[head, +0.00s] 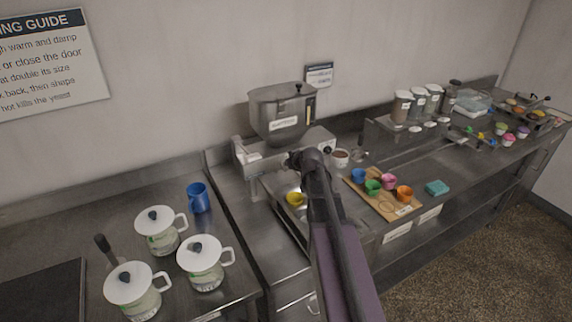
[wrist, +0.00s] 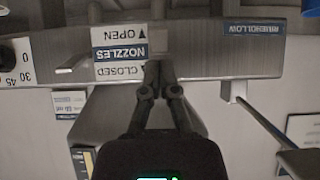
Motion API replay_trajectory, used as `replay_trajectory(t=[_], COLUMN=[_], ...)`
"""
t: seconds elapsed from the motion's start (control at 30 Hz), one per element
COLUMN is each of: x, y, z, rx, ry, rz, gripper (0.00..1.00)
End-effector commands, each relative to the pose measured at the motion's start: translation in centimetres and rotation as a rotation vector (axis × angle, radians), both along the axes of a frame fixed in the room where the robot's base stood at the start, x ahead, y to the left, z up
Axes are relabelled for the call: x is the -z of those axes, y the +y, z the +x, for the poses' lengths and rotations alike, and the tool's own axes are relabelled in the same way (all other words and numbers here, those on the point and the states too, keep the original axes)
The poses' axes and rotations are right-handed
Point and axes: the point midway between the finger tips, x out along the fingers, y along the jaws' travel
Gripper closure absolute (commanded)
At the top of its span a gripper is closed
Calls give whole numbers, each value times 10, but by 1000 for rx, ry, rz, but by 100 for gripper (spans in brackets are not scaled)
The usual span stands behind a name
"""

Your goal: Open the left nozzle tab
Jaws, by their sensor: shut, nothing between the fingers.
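The steel dispenser (head: 282,112) stands against the wall in the head view. Its front panel (wrist: 205,62) is upside down in the wrist view, with an OPEN/NOZZLES/CLOSED label (wrist: 120,54). One small metal tab (wrist: 72,66) sticks out at picture left of the label.
A dark bar (wrist: 260,122) runs near the picture-right tab. A yellow bowl (head: 295,199) is below the dispenser, and a brown-filled mug (head: 341,157) is beside it. A board (head: 392,207) with coloured cups is right. White-lidded jugs (head: 205,262) and a blue cup (head: 198,198) are left.

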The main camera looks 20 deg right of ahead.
Motion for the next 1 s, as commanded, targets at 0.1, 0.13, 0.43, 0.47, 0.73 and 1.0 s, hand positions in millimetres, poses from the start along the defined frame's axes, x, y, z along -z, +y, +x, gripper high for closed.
replay_trajectory(t=[0.1,0.13,0.43,0.47,0.73,1.0], x=[-6,-7,-7,-7,-9,-22], y=[1,1,1,2,2,2], z=[0,0,0,0,0,-4], rx=[-1,-1,-1,-1,-2,-2], ry=[0,0,0,0,0,0], rz=[1,1,0,0,0,0], gripper=[100,100,100,100,100,100])
